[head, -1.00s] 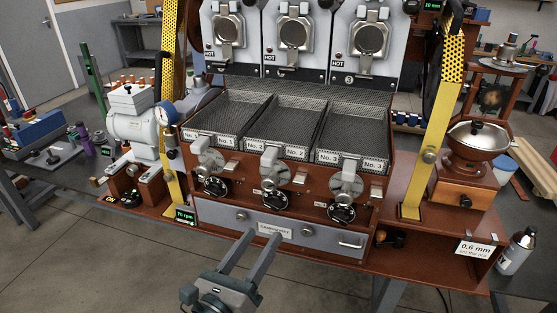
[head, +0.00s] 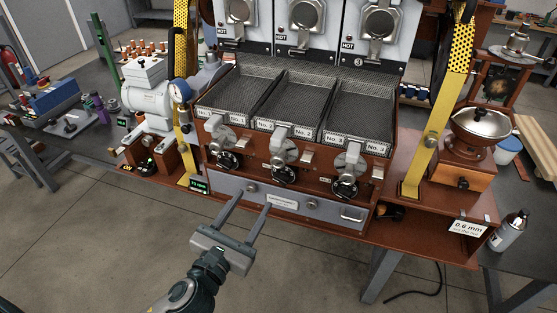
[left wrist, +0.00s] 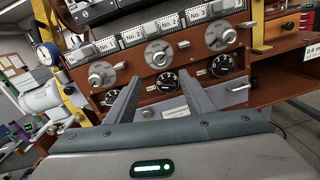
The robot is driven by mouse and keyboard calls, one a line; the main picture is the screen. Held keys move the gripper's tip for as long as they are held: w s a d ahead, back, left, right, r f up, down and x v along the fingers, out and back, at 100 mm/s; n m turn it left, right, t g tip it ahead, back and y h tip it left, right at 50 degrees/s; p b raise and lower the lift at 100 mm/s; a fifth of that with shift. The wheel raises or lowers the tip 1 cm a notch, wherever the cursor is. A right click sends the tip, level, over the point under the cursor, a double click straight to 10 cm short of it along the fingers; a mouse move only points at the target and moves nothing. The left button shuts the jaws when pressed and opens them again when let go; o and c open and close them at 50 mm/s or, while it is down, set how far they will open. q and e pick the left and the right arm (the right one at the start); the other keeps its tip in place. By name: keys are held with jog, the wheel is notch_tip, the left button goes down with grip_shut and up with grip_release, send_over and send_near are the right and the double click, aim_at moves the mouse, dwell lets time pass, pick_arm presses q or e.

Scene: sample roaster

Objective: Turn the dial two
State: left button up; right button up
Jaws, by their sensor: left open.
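Dial two is a black round dial with white marks (head: 284,174) on the red-brown front panel, below the middle tray marked No. 2. A silver lever knob (head: 284,150) sits just above it. In the left wrist view, dial two (left wrist: 167,82) shows beyond and between my fingers. My left gripper (head: 252,201) is open and empty, in front of the grey drawer, below and left of dial two. Its fingers point toward the machine and look apart from the dial. The left gripper also shows in the left wrist view (left wrist: 161,82). My right gripper is not in view.
Similar black dials stand on either side, dial one (head: 228,161) and dial three (head: 345,188). Silver knobs jut out above them. The grey drawer (head: 325,210) has a handle at its right. Yellow posts (head: 412,176) flank the machine. Floor space in front is free.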

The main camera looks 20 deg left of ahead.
pick_arm(q)
jog(key=p, duration=0.2)
send_near(276, 164)
jog(key=w, duration=0.7)
jog(key=w+d+p, duration=0.1)
jog(key=w, duration=0.1)
jog(key=shift+w+r, duration=0.1)
jog(key=shift+w, duration=0.15)
jog(key=shift+w+d, duration=0.15)
jog(key=shift+w, duration=0.8)
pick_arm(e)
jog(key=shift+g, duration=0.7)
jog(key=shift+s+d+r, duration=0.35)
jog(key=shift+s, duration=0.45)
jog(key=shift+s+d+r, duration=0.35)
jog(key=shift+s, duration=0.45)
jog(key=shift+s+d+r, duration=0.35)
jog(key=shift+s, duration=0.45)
pick_arm(q)
jog(key=shift+c, duration=0.2)
jog(key=c, duration=1)
